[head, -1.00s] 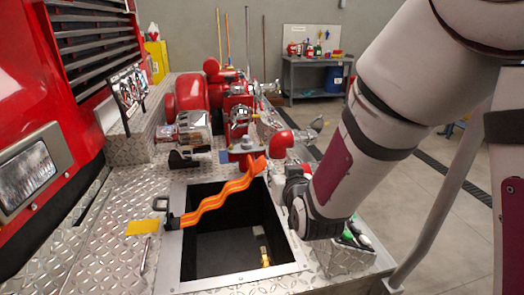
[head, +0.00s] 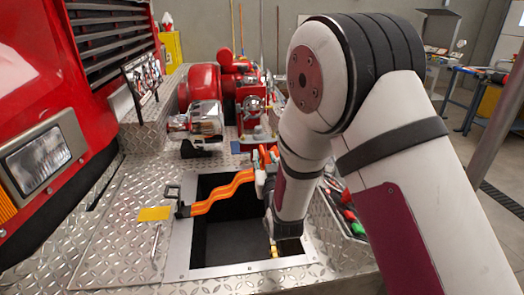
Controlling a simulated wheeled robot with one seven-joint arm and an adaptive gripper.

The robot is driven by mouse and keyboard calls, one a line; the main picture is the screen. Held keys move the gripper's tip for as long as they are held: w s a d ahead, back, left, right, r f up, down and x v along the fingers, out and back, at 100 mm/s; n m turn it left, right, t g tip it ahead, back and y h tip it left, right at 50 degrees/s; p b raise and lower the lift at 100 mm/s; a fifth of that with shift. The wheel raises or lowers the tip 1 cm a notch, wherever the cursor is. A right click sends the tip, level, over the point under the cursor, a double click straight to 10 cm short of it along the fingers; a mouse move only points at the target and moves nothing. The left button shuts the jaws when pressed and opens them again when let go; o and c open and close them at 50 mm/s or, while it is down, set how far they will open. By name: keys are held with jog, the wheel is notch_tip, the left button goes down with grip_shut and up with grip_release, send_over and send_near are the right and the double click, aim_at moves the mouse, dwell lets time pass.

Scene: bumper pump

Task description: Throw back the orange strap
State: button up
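The orange strap (head: 222,192) lies in a wavy line across the open dark well (head: 225,225) in the diamond-plate deck. Its left end meets a black buckle (head: 180,208) at the well's left rim. Its right end reaches the far right side of the well, where more orange shows beside my arm. My gripper (head: 262,183) is at that right end, mostly hidden behind my own wrist. Its fingertips cannot be made out clearly, so I cannot tell whether it touches or holds the strap.
A yellow tag (head: 154,213) lies on the deck left of the well. The red and chrome pump (head: 205,100) stands behind it. The red truck front (head: 40,110) rises on the left. Small coloured-handled tools (head: 348,212) lie right of the well, partly behind my arm.

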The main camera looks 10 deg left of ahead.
aim_at(263, 154)
jog(key=x, duration=0.5)
jog(key=shift+w, duration=0.35)
jog(key=shift+c, duration=0.3)
grip_shut()
